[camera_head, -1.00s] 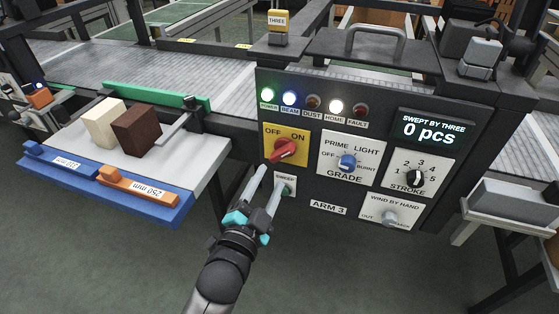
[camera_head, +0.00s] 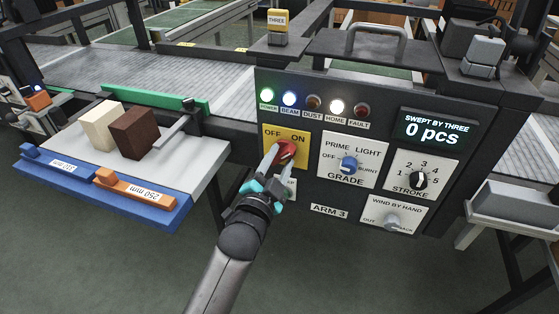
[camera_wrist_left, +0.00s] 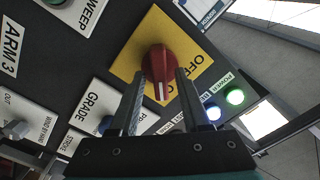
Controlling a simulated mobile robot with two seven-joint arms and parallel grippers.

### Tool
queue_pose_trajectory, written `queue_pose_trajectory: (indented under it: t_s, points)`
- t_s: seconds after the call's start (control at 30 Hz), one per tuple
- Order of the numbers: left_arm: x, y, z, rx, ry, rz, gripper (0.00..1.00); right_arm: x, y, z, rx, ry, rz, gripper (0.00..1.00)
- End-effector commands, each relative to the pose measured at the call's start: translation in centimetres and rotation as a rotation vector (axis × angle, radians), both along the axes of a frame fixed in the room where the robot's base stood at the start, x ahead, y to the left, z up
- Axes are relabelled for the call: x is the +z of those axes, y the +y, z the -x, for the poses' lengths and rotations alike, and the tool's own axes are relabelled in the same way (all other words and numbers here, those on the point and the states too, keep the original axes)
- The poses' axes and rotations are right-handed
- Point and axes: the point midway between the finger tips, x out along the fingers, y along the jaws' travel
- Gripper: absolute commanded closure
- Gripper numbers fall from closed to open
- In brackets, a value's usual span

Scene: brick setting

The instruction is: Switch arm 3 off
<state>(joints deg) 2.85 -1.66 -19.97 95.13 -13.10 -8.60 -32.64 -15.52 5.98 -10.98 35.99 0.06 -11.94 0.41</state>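The red rotary switch (camera_head: 287,147) sits on a yellow OFF/ON plate (camera_head: 271,133) on the dark ARM 3 panel. In the left wrist view the red knob (camera_wrist_left: 158,63) shows its white mark pointing down the picture, away from the OFF lettering; the ON lettering is hidden there. My left gripper (camera_head: 277,164) is at the switch. In the left wrist view its fingers (camera_wrist_left: 160,73) stand apart, one on each side of the knob; I cannot tell whether they touch it. The green POWER lamp (camera_head: 267,95) is lit. My right gripper is not in view.
The SWEEP button (camera_wrist_left: 58,2) is close below the switch. The blue GRADE knob (camera_head: 348,164), STROKE knob (camera_head: 417,179) and WIND BY HAND knob (camera_head: 391,221) are to the right. A side tray (camera_head: 205,168) with two blocks is at left. BEAM and HOME lamps glow.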

Motion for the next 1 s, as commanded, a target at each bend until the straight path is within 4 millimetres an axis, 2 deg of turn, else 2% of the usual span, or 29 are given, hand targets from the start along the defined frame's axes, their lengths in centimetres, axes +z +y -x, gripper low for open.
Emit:
queue_pose_trajectory:
  t_s: [0.03, 0.4, 1.0]
  points:
    - [-0.01, 0.00, 0.01, 0.000, 0.000, 0.000, 0.60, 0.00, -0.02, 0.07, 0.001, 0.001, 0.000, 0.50]
    - [-0.02, 0.00, 0.03, 0.000, 0.000, 0.000, 1.00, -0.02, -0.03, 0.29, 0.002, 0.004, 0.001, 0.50]
    - [0.03, 0.00, 0.04, 0.001, 0.016, 0.041, 1.00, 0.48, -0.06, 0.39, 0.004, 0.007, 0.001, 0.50]
